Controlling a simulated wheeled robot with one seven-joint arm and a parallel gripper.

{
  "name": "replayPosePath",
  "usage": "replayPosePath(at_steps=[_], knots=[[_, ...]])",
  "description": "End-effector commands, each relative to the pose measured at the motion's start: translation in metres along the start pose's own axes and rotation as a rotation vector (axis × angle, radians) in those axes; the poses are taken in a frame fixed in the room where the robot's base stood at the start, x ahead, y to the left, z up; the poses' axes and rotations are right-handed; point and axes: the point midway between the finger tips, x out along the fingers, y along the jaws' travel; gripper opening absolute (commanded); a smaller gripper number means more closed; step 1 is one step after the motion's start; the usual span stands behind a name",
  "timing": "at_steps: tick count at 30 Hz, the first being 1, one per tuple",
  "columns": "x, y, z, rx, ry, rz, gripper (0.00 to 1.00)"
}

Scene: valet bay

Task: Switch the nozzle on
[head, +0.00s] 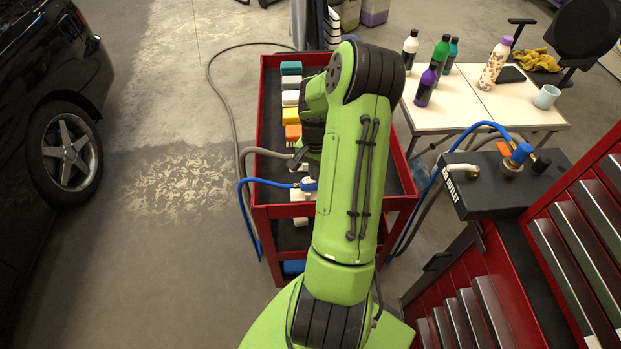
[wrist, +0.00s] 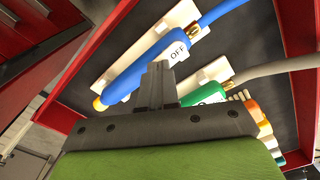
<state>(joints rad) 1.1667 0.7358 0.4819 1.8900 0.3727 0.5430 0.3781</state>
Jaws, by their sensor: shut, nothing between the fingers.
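In the wrist view a blue nozzle (wrist: 135,80) lies on a white mount, with a blue hose running off to the upper right. A white label reading OFF (wrist: 178,53) sits on it. My gripper (wrist: 159,66) is shut and empty, its fingertips overlapping the nozzle in the picture; I cannot tell whether they touch it. A green nozzle (wrist: 205,95) with a grey hose lies beside it, partly hidden behind my gripper; its label is mostly covered. In the head view the blue nozzle (head: 309,184) shows at the cart's near end, partly hidden by my arm.
The nozzles lie on a red cart (head: 262,125) with a row of coloured blocks (head: 291,116). A black car (head: 50,120) stands left. A table (head: 440,118) with bottles is behind right. A red drawer cabinet (head: 590,215) and a dark outlet box (head: 505,180) stand right.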

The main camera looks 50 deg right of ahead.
Motion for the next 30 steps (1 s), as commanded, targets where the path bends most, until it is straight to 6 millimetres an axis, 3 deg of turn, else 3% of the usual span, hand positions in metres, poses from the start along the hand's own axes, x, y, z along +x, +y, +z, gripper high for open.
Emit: replayPosePath(at_steps=[13,30], knots=[[0.003,0.0,0.001,-0.001,-0.002,0.0,0.0],[-0.051,0.0,0.0,-0.001,0.0,0.0,0.0]])
